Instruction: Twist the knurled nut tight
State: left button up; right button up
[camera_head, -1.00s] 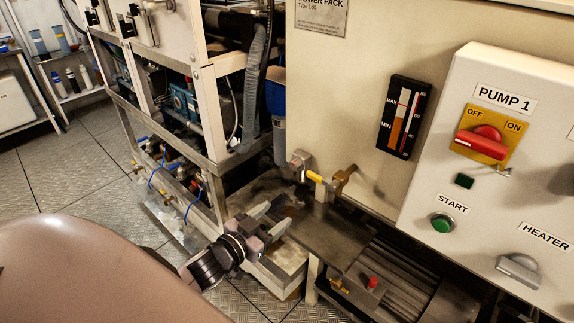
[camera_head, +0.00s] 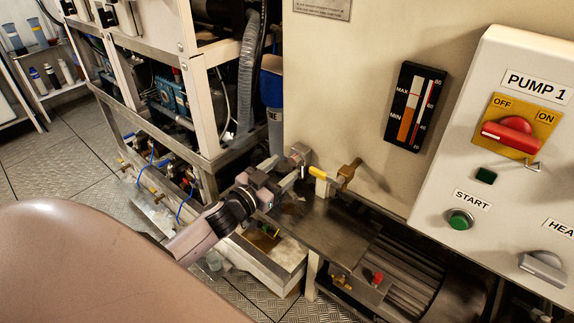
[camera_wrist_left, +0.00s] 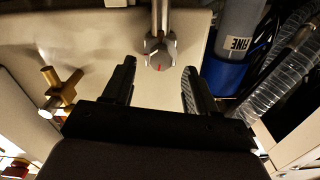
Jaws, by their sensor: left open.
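The knurled nut (camera_wrist_left: 158,60) is a grey, lobed piece with a red mark, at the end of a metal pipe. It shows at the top centre in the left wrist view, just beyond the gap between my fingertips. In the head view the nut (camera_head: 299,154) is beside the power pack's wall, partly hidden by my gripper. My left gripper (camera_head: 284,171) is open and empty, its fingers pointing towards the nut. In the left wrist view the two fingers (camera_wrist_left: 158,78) are apart, with nothing between them. My right gripper is in neither view.
A yellow-handled brass valve (camera_head: 322,174) is close right of the nut. A blue-topped filter housing (camera_head: 274,120) hangs behind it, with a ribbed hose (camera_head: 249,75) nearby. A metal ledge (camera_head: 330,228) lies below. The PUMP 1 panel (camera_head: 510,180) is at the right.

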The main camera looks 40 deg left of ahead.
aim_at(294, 160)
pick_arm(q)
jog(key=shift+w+d, duration=0.1)
jog(key=shift+w, duration=1.2)
jog(key=c, duration=1.1)
jog(key=shift+o, duration=0.2)
